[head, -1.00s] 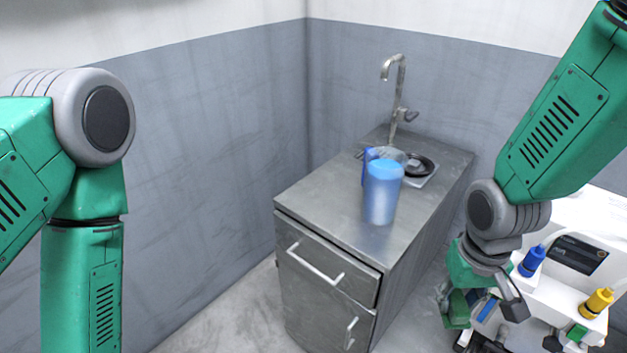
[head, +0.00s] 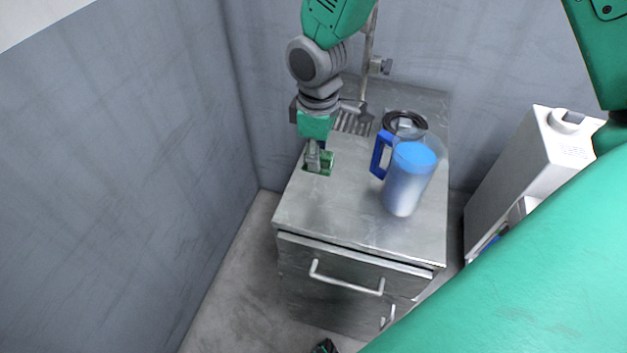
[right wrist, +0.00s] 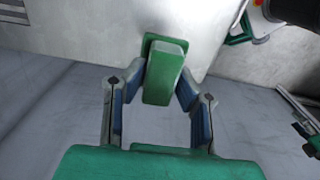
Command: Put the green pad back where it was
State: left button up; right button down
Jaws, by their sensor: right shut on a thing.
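The green pad (head: 327,164) is at the left side of the metal counter top. My right gripper (head: 318,158) points down over that spot and is shut on the pad. In the right wrist view the pad (right wrist: 164,72) is a green block between the two fingers (right wrist: 155,88), with the pale counter top behind it. I cannot tell whether the pad touches the counter. My left gripper cannot be made out.
A dark round lid or pan (head: 405,122) and a tap (head: 368,60) are behind. A white machine (head: 525,165) stands at the right. The counter's front left is clear.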

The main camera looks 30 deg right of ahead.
aim_at(321, 153)
jog(key=f, duration=0.4)
jog(key=shift+s+a+f, duration=0.1)
jog(key=shift+s+a, duration=0.2)
jog(key=shift+a, duration=0.05)
jog(key=f, duration=0.1)
jog(key=d+f, duration=0.1)
jog(key=f, duration=0.1)
jog(key=d+f, duration=0.1)
jog(key=shift+f+b, duration=0.3)
jog(key=shift+b, duration=0.05)
jog(key=shift+w+a+r, duration=0.1)
jog(key=shift+a+r, duration=0.05)
jog(key=shift+a, duration=0.6)
jog(key=c, duration=1.3)
grip_release()
jog(key=shift+a, duration=0.15)
jog(key=shift+d, duration=0.65)
jog(key=r, duration=0.5)
jog(key=r+p, duration=0.1)
jog(key=r, duration=0.5)
jog(key=shift+a, duration=0.2)
jog(key=shift+d+r, duration=0.15)
jog(key=shift+r, duration=0.3)
pick_arm(q)
jog(key=shift+s+d+r, duration=0.1)
jog(key=shift+s+r, duration=0.05)
jog(key=shift+s, duration=0.2)
pick_arm(e)
jog(key=shift+r, duration=0.1)
jog(key=shift+a, duration=0.25)
